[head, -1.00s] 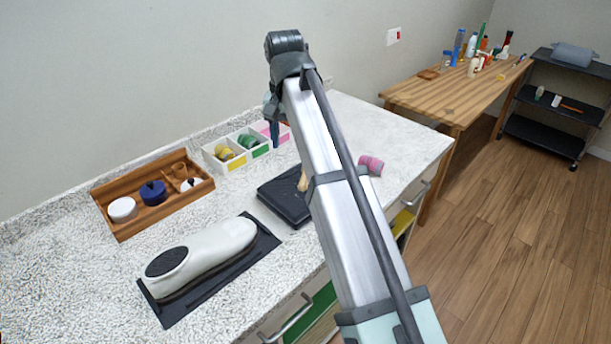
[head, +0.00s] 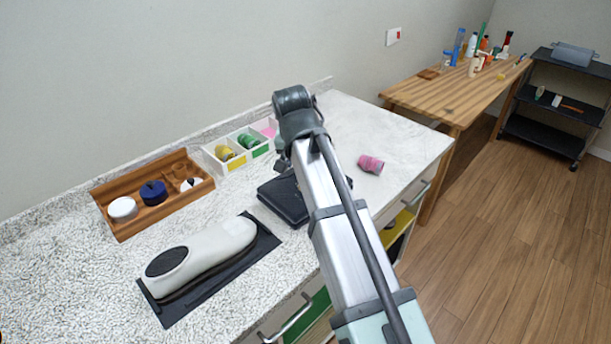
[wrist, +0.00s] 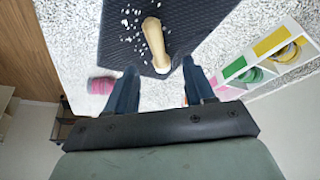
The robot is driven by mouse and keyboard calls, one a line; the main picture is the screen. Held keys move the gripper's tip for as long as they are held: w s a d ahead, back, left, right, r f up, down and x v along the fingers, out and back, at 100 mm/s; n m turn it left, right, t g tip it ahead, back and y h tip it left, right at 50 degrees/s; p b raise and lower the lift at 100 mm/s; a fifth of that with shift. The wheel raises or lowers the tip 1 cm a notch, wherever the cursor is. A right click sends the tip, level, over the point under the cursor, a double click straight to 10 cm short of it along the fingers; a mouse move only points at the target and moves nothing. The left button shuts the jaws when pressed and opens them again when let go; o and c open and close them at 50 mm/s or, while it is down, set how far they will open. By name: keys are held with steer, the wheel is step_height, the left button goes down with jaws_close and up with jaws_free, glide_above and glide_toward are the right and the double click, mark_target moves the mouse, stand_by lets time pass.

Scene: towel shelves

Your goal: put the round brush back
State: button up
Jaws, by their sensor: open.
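A tan, rounded wooden-looking piece (wrist: 156,46) lies on a dark mat in the wrist view, with white bits beside it. I cannot tell whether it is part of the round brush. My gripper (wrist: 160,68) is open, its two blue-grey fingers either side of this piece's near end, with no visible contact. In the head view the gripper (head: 284,163) is mostly hidden by my arm, near the dark mat (head: 278,204). The tan piece is hidden there.
A pink roll (head: 371,164) lies on the counter to the right. A white divided tray (head: 236,168) holds yellow and green rolls. A wooden tray (head: 128,233) with jars and a white shoe-shaped object (head: 215,248) stand left.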

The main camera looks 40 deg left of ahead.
steer(key=shift+x, duration=3.6)
steer(key=shift+w+d, duration=0.15)
steer(key=shift+d, duration=0.05)
jaws_close()
